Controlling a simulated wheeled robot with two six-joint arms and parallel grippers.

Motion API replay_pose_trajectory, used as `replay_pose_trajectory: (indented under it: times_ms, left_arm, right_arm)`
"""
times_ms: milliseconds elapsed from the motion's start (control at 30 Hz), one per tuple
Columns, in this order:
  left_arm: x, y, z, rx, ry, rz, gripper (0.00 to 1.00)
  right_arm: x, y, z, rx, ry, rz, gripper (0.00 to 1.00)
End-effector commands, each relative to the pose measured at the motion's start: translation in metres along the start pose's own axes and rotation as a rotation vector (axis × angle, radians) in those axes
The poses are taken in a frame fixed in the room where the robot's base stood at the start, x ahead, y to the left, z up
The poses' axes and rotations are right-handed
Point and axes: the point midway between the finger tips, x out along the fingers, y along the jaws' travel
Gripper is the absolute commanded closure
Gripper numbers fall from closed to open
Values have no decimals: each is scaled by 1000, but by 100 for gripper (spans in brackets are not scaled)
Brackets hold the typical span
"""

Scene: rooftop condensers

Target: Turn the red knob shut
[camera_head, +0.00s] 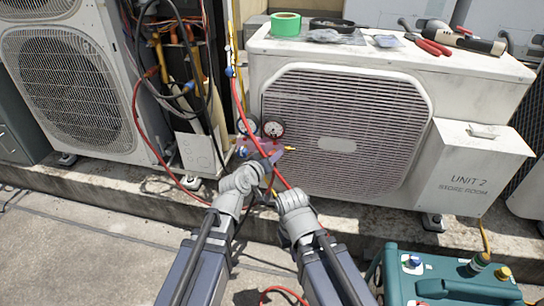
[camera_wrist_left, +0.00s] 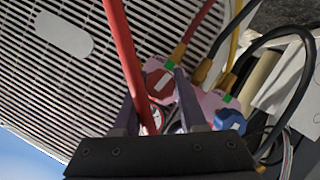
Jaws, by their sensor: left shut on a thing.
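A pink gauge manifold (camera_wrist_left: 207,102) with two round dials hangs in front of the condenser grille; the right-hand dial (camera_head: 273,129) shows clearly in the head view. The red knob (camera_wrist_left: 158,82) lies between the fingertips of my left gripper (camera_wrist_left: 156,88), which is shut on it. In the head view my left gripper (camera_head: 273,157) covers the knob. A blue knob (camera_wrist_left: 229,121) sits on the manifold beside it; it also shows in the head view (camera_head: 242,152). My right wrist is low beside the left one; its fingers cannot be made out.
A red hose (camera_wrist_left: 120,50) crosses close in front of the left fingers. The condenser (camera_head: 440,75) carries green tape (camera_head: 285,24), pliers (camera_head: 432,46) and other tools on top. A teal machine (camera_head: 455,285) stands at the lower right. Hoses and cables hang on the left.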

Motion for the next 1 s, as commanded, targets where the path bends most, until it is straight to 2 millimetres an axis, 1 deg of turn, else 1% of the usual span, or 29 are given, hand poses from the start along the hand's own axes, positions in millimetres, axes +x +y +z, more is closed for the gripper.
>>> replay_pose_trajectory:
  times_ms: [33, 200, 500, 700, 1000]
  left_arm:
    - [-1, 2, 0, 33, -3, -12, 100]
    - [-1, 2, 0, 153, -2, -62, 100]
    - [0, 1, 1, 340, -3, -140, 100]
    - [0, 0, 1, 421, -3, -174, 100]
    - [0, 0, 1, 469, -3, -195, 100]
  right_arm:
    - [-3, 0, 0, 0, 0, 0, 100]
    - [-8, 1, 0, 0, -1, 0, 100]
    - [-13, 1, 1, 0, -1, 0, 100]
    - [-14, 1, 1, 0, -1, 0, 100]
    - [-14, 1, 1, 0, -1, 0, 100]
